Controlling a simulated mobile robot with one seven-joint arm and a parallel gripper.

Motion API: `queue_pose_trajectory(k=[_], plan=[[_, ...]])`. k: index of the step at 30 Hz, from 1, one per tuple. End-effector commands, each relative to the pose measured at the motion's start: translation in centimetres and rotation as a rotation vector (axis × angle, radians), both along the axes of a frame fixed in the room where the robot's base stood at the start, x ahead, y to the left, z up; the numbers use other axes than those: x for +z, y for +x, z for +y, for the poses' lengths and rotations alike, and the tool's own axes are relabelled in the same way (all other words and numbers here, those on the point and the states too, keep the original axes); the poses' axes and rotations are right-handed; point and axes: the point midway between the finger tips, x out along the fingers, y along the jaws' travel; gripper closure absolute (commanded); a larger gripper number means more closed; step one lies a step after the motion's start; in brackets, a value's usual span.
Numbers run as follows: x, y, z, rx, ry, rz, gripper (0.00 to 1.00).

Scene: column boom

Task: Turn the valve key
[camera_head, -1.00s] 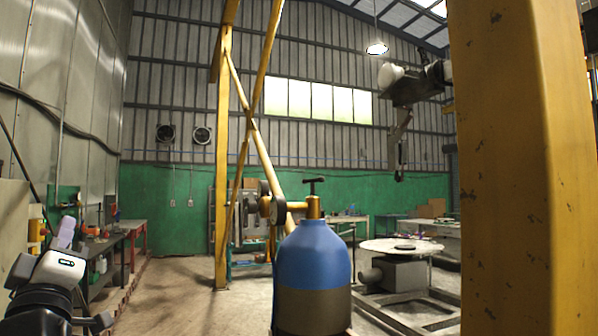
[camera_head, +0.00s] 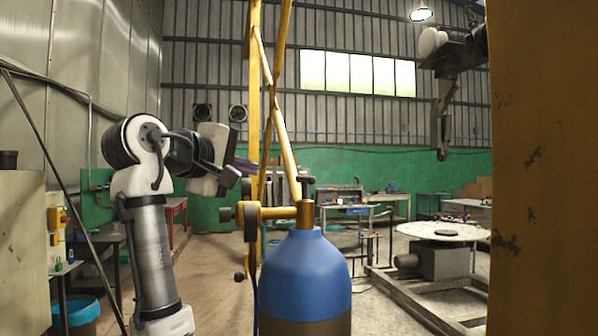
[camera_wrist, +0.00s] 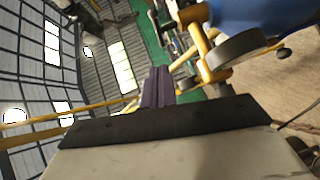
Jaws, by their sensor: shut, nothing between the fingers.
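The blue gas cylinder (camera_head: 306,268) stands upright in front of me, with a brass valve (camera_head: 304,213) on top. The dark valve key (camera_head: 307,184) sticks up from the valve. My gripper (camera_head: 250,168) has purple fingers and is left of the key, a little higher in the picture and apart from it. In the wrist view my gripper's fingers (camera_wrist: 157,87) are together and empty. The brass valve (camera_wrist: 212,66) and part of the blue cylinder (camera_wrist: 255,15) lie to their right. I cannot make out the key clearly there.
A round gauge (camera_head: 251,221) and brass fittings jut left from the valve. A yellow column (camera_head: 543,170) blocks the right side. A round turntable (camera_head: 443,232) stands behind on the right. Open floor (camera_head: 215,275) lies left of the cylinder.

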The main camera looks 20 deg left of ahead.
Motion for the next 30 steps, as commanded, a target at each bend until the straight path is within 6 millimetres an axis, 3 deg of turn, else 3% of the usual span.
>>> queue_pose_trajectory(k=[5, 17, 22, 30], plan=[[-0.1, 2.0, -0.4, -0.001, -0.001, 0.005, 1.00], [-1.2, 10.1, -2.0, -0.001, 0.000, 0.003, 1.00], [-1.8, 11.2, -4.1, 0.000, 0.001, 0.000, 1.00], [-2.2, 11.8, -5.0, 0.000, 0.000, -0.002, 1.00]])
